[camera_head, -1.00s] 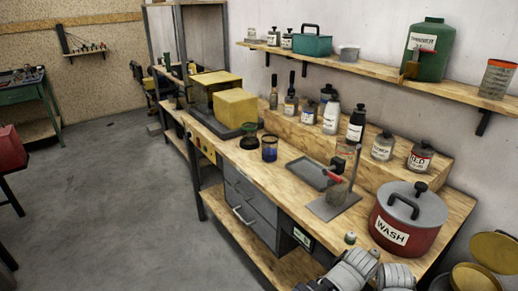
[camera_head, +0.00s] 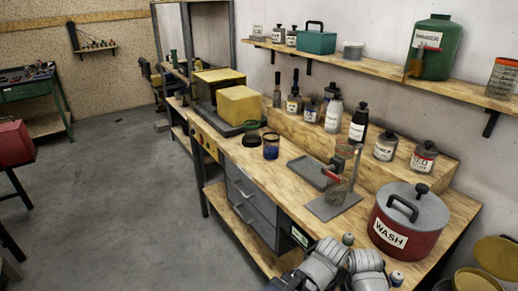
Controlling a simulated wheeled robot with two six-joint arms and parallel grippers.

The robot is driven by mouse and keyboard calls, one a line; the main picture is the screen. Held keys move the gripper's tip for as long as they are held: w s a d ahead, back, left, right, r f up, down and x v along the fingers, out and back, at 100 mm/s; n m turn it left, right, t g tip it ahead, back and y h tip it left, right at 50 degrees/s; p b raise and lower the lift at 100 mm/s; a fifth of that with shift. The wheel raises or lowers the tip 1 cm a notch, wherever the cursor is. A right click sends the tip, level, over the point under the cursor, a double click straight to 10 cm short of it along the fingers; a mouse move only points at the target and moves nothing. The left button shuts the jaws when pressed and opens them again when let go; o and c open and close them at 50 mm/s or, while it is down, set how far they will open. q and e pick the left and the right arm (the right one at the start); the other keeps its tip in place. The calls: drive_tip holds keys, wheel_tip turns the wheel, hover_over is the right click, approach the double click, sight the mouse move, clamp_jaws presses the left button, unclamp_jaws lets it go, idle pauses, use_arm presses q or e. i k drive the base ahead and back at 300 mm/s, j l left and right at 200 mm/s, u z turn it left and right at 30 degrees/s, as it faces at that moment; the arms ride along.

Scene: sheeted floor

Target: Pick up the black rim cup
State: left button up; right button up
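A blue glass cup with a dark rim (camera_head: 271,148) stands upright on the wooden workbench (camera_head: 262,180), left of the grey tray. Just behind and left of it is a dark green round item with a black ring (camera_head: 251,139); its exact shape is hard to tell. Pale grey links of my arms show at the bottom edge, in front of the bench and well short of the cup. The fingers of neither gripper can be made out. Nothing covers the cup.
A red WASH pot (camera_head: 405,222) stands at the bench's right end. A grey tray (camera_head: 314,173) and a stand with a glass tube (camera_head: 338,200) lie between it and the cup. Yellow boxes (camera_head: 240,105) stand behind. Bottles line a raised step (camera_head: 300,128). Floor at left is open.

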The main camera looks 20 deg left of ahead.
sight(271, 147)
drive_tip(key=l+u, duration=0.25)
drive_tip(key=u, duration=0.2)
drive_tip(key=i+l+u, duration=0.1)
drive_tip(key=l+u, duration=0.15)
drive_tip(key=u, duration=0.25)
drive_tip(key=i+j+u, duration=0.15)
drive_tip(key=j+u, duration=0.25)
drive_tip(key=i+j+u, duration=0.2)
drive_tip(key=j+u, duration=0.25)
